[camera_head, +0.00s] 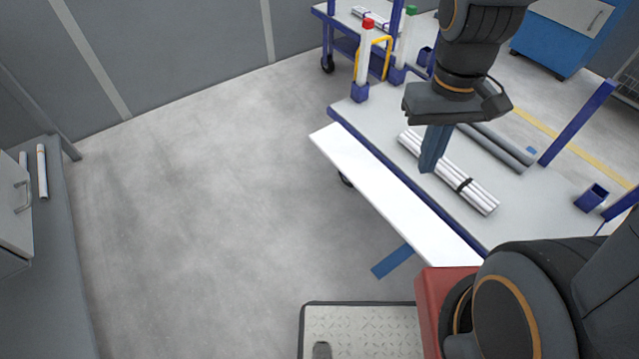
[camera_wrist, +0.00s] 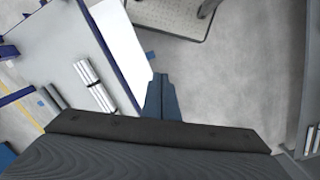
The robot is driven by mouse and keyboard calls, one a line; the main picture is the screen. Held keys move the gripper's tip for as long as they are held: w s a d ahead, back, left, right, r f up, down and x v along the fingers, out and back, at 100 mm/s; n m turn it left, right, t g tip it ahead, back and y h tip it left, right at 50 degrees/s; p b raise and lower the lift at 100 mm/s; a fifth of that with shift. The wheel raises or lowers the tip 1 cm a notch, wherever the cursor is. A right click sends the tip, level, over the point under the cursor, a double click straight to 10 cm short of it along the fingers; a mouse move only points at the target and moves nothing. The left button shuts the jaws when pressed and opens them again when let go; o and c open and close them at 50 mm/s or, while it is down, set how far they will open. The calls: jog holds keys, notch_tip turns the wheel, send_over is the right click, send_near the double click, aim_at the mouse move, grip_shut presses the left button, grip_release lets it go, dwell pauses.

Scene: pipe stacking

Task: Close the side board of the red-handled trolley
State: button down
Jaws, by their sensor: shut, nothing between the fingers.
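The trolley (camera_head: 375,120) has a grey deck and blue frame. A white post with a red cap (camera_head: 368,22) stands at its far left corner. Its white side board (camera_head: 385,190) is folded outward and lies roughly flat along the deck's left edge. In the wrist view the board (camera_wrist: 118,40) runs beside the deck (camera_wrist: 60,75). My gripper (camera_head: 430,168) points down with its blue fingers shut and empty. In the head view the fingers overlap the deck and pipes. In the wrist view the fingertips (camera_wrist: 160,76) appear over floor, just beyond the board's outer edge.
A strapped bundle of white pipes (camera_head: 470,190) and grey pipes (camera_head: 500,147) lie on the deck. A green-capped post (camera_head: 405,40) and another blue trolley (camera_head: 345,40) stand behind. A grey bench (camera_head: 45,290) is at far left. The floor (camera_head: 210,200) between is clear.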

jog(key=w+a+f+n+h+b, duration=0.25)
jog(key=w+f+n+b, duration=0.2)
jog(key=f+b, duration=0.4)
jog(key=w+a+f+n+h+b, duration=0.25)
jog(key=f+n+b, duration=0.35)
jog(key=f, duration=0.4)
jog(key=w+a+f+n+h+b, duration=0.25)
jog(key=w+f+b, duration=0.25)
jog(key=f+b, duration=0.4)
jog(key=w+a+f+n+t+h+b, duration=0.2)
jog(key=w+a+f+n+t+b, duration=0.2)
jog(key=w+a+f+n+b, duration=0.25)
jog(key=w+a+f+n+t+h+b, duration=0.2)
jog(key=w+a+f+n+t+b, duration=0.25)
jog(key=a+f+b, duration=0.45)
jog(key=f+b+x, duration=0.1)
jog(key=b+x, duration=0.5)
jog(key=x, duration=0.5)
jog(key=shift+t, duration=0.35)
jog(key=shift+s+r+b, duration=0.1)
jog(key=shift+r+b, duration=0.2)
jog(key=shift+r, duration=0.75)
jog(key=shift+s+r+b, duration=0.15)
jog(key=shift+r+b, duration=0.15)
jog(key=shift+r, duration=0.75)
jog(key=shift+r, duration=0.15)
